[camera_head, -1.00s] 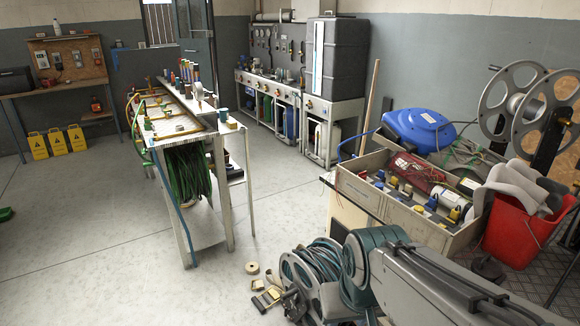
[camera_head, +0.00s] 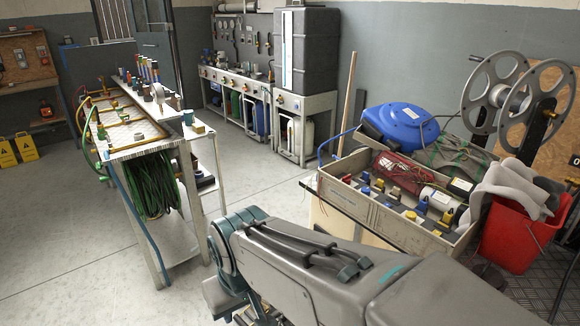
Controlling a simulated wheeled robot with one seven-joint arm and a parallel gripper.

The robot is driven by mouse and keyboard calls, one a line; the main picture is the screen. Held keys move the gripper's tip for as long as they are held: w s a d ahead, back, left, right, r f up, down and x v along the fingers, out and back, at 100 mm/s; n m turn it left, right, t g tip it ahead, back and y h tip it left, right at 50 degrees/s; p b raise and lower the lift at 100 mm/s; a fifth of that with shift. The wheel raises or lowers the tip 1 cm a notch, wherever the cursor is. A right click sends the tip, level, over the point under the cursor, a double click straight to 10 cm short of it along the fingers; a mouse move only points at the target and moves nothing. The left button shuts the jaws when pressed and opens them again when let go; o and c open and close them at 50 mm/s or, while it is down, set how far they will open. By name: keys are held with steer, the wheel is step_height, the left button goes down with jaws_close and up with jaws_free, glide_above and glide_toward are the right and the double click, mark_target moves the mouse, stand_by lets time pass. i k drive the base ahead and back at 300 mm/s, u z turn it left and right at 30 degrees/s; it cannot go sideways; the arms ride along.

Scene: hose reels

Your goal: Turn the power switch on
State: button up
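I cannot pick out the power switch for certain. Small boxes that may be switches or sockets hang on the wooden board (camera_head: 28,70) at the far left, too small to read. The long bench (camera_head: 207,73) at the back has small coloured knobs along its front edge. My grey arm (camera_head: 310,265) with its teal joint crosses the bottom of the view. My gripper is not visible; the arm's far end drops behind the teal joint and out of sight.
A hose rack table (camera_head: 150,148) stands left of centre. A crate of parts (camera_head: 385,222), a blue reel (camera_head: 400,130), a red bucket (camera_head: 512,235) and large grey reels (camera_head: 492,95) crowd the right. The floor (camera_head: 70,230) at left is clear.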

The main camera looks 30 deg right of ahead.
mark_target(347, 179)
steer(key=z, duration=0.4)
steer(key=i, duration=0.7)
steer(key=z, duration=1)
steer(key=i, duration=0.25)
steer(key=z, duration=0.3)
